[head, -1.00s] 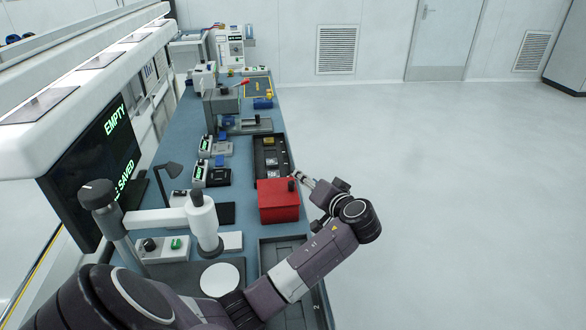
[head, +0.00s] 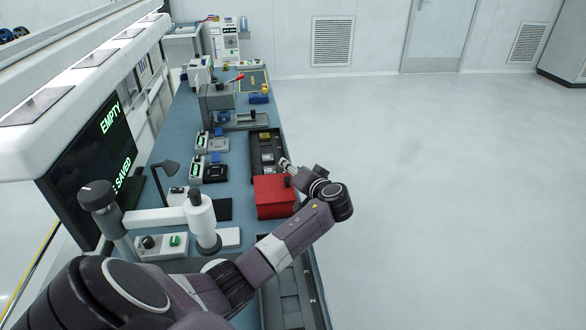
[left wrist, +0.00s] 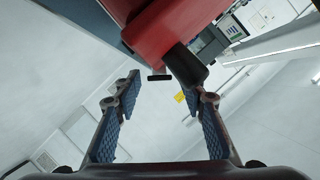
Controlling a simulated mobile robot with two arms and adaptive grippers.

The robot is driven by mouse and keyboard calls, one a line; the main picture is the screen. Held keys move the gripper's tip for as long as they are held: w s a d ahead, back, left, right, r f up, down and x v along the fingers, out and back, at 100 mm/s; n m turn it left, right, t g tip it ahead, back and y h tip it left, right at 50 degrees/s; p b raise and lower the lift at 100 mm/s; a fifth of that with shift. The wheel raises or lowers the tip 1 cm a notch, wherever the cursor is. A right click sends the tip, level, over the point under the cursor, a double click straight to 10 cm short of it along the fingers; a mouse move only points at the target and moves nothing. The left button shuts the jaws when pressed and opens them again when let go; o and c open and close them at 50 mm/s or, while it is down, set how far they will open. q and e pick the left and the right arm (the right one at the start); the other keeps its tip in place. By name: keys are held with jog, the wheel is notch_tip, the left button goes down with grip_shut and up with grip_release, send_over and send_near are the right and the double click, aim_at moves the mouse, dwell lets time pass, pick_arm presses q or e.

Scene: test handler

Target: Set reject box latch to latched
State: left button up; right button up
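The reject box, a red box (head: 274,197), stands at the right edge of the bench; its red body (left wrist: 165,25) fills the top of the left wrist view. A black rounded lever (left wrist: 190,66) sticks out from its side, close to my right-hand finger in that view. A small black bar (left wrist: 160,77) shows between the fingertips. Whether either is the latch is unclear. My left gripper (head: 285,163) is at the box's far right corner in the head view. Its blue-padded fingers (left wrist: 158,78) are apart, with nothing clearly gripped. My right gripper is out of view.
A black tray (head: 265,141) with small parts lies just beyond the box, and a grey tray (head: 288,312) lies on the near side. A white arm-mounted instrument (head: 202,218) stands left of the box. The floor right of the bench is clear.

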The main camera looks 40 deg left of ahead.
pick_arm(q)
grip_shut()
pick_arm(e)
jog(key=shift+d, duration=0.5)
pick_arm(q)
jog(key=shift+s, duration=0.1)
jog(key=s+n+h, duration=0.1)
jog(key=s+a+r+n+t+b, duration=0.1)
jog(key=n, duration=0.1)
jog(key=shift+a+h, duration=0.25)
jog(key=shift+h, duration=0.15)
jog(key=shift+s+a+r+n+t+h+b, duration=0.2)
jog(key=shift+s+a+n+t+h, duration=0.15)
jog(key=shift+n, duration=0.25)
jog(key=shift+s+a+r+n+t+h+b, duration=0.1)
jog(key=shift+s+a+n+t+h+b, duration=0.2)
jog(key=shift+n, duration=0.3)
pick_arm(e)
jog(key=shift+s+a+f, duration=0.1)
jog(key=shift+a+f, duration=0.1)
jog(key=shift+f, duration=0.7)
pick_arm(q)
jog(key=shift+o, duration=0.7)
grip_release()
jog(key=shift+s, duration=0.1)
